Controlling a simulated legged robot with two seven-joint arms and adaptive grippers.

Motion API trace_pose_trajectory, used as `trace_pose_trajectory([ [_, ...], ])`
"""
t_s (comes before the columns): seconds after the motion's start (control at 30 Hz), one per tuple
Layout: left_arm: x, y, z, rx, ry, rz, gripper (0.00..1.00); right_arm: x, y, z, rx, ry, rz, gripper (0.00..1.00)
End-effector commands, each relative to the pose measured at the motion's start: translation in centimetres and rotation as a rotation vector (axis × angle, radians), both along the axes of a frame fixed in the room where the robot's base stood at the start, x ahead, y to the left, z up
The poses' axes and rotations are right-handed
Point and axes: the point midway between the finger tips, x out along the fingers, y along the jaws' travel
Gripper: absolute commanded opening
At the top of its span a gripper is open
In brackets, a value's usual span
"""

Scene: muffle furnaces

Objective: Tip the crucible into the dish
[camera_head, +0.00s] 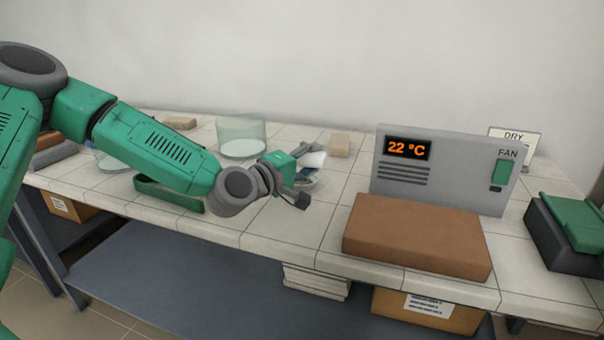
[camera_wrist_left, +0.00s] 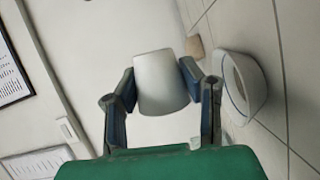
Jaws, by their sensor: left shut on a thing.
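My left gripper (camera_head: 304,160) is shut on the crucible, a small pale tapered cup. The crucible (camera_wrist_left: 161,84) sits between the two fingers in the left wrist view. It also shows in the head view (camera_head: 315,159), where it looks tilted and sits just over the dish. The dish (camera_head: 309,182) is a small white bowl with blue on it, partly hidden by the gripper. In the left wrist view the dish (camera_wrist_left: 244,88) lies to the right of the crucible, apart from it in the picture. Whether anything is in either cannot be made out. My right gripper is not in view.
A grey control panel (camera_head: 447,165) reading 22 °C stands behind a brown block (camera_head: 416,238) to the right. A glass cylinder (camera_head: 241,137) and a tan block (camera_head: 340,145) stand behind the dish. A green-and-black item (camera_head: 566,228) is at the far right. Tiles before the gripper are clear.

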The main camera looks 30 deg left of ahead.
Motion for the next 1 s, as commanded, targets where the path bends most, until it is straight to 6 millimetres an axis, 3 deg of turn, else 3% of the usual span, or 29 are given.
trace_pose_trajectory([
  [0.17, 0.0, 0.0, 0.1, 0.011, 0.003, 0.000, 0.00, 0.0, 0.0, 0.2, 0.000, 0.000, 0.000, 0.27],
  [0.6, 0.2, -0.6, -0.4, 0.294, 0.063, -0.002, 0.00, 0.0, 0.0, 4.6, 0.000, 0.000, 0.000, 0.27],
  [1.0, 0.2, -0.5, -0.9, 0.341, 0.073, 0.000, 0.00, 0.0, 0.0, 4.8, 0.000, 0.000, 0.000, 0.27],
])
